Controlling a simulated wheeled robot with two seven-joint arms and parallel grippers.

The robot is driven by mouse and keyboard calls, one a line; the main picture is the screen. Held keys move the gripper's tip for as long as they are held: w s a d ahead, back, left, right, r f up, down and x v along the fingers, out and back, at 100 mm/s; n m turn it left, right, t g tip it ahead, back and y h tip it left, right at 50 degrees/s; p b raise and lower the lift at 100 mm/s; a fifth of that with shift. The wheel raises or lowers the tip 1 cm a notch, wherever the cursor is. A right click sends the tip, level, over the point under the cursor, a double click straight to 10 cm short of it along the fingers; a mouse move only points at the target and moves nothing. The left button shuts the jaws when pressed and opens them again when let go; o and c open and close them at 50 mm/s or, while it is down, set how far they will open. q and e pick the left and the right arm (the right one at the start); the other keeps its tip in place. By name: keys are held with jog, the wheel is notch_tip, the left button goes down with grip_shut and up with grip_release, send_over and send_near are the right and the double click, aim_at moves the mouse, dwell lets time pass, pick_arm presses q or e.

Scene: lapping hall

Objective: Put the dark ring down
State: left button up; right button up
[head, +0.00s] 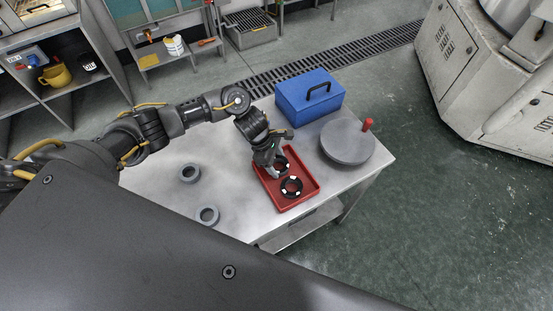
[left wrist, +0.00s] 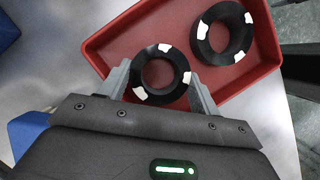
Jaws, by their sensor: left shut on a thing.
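My left gripper (head: 275,167) is over the red tray (head: 271,187) on the metal table. In the left wrist view its two fingers (left wrist: 160,82) are shut on a dark ring (left wrist: 150,96) with white patches, one finger on each side. The held ring (head: 282,161) partly shows behind the gripper in the head view. It is over the tray's floor; I cannot tell whether it touches it. A second dark ring (head: 291,188) with white patches lies flat in the tray; it also shows in the left wrist view (left wrist: 205,47), apart from the held one. My right gripper is out of view.
A blue box (head: 309,98) with a black handle is behind the tray. A round grey plate (head: 347,143) with a red knob is to its right.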

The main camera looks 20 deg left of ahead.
pick_arm(q)
jog(key=shift+f+b, duration=0.2)
jog(key=shift+b, duration=0.1)
jog(key=o, duration=0.9)
jog(key=shift+r, duration=0.25)
jog(key=shift+a+r, duration=0.1)
jog(key=shift+r, duration=0.05)
jog(key=b+v, duration=0.2)
jog(key=v, duration=0.9)
jog(key=shift+r+b, duration=0.3)
jog(key=shift+b, duration=0.1)
jog(key=shift+s, duration=0.1)
